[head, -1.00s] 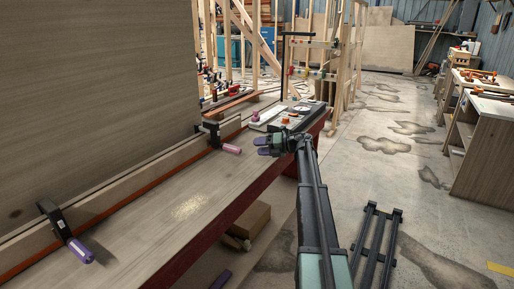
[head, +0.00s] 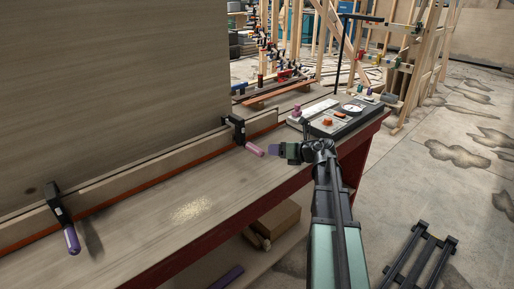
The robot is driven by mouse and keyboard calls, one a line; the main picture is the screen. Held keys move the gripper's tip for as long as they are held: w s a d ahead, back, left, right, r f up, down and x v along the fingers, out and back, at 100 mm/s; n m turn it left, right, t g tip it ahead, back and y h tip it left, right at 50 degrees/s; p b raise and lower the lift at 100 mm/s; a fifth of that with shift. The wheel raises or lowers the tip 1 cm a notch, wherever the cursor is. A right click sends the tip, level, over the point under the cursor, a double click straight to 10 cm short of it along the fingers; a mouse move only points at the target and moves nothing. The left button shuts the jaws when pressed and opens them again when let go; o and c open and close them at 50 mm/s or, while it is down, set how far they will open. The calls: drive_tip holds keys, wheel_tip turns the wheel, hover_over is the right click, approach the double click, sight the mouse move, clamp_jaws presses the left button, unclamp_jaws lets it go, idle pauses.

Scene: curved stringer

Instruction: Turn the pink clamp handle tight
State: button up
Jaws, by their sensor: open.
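The clamp with the pink handle (head: 255,149) grips the wooden strip along the bench, near the right end of the tall panel. Its black frame (head: 235,130) stands upright and the handle slants down to the right. My gripper (head: 273,150) is just right of the handle, with its purple-tipped fingers pointing left toward it. It is open and holds nothing visible. I cannot tell whether the fingers touch the handle. A second clamp with a purple handle (head: 72,240) sits on the same strip at the left.
The tall wooden panel (head: 110,85) fills the left behind the strip. A tray with tools (head: 350,114) lies on the bench's far end. The bench top (head: 150,222) between the clamps is clear. A cardboard box (head: 278,218) sits below the bench.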

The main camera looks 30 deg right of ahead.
sight(258, 150)
drive_tip(key=b+x, duration=0.3)
drive_tip(key=x, duration=0.7)
drive_tip(key=shift+w+f, duration=0.1)
drive_tip(key=shift+w, duration=0.1)
drive_tip(key=c, duration=0.9)
drive_tip(key=shift+f+m+b, duration=0.1)
drive_tip(key=shift+m+b, duration=0.2)
drive_tip(key=m+y+b, duration=0.2)
drive_tip(key=m, duration=0.1)
drive_tip(key=shift+d+f, duration=0.15)
drive_tip(key=shift+f, duration=0.05)
drive_tip(key=shift+m+y+b, duration=1)
drive_tip(key=shift+m+b, duration=0.05)
drive_tip(key=shift+m, duration=0.65)
drive_tip(key=o, duration=0.9)
drive_tip(key=shift+t, duration=0.3)
drive_tip(key=shift+d, duration=0.1)
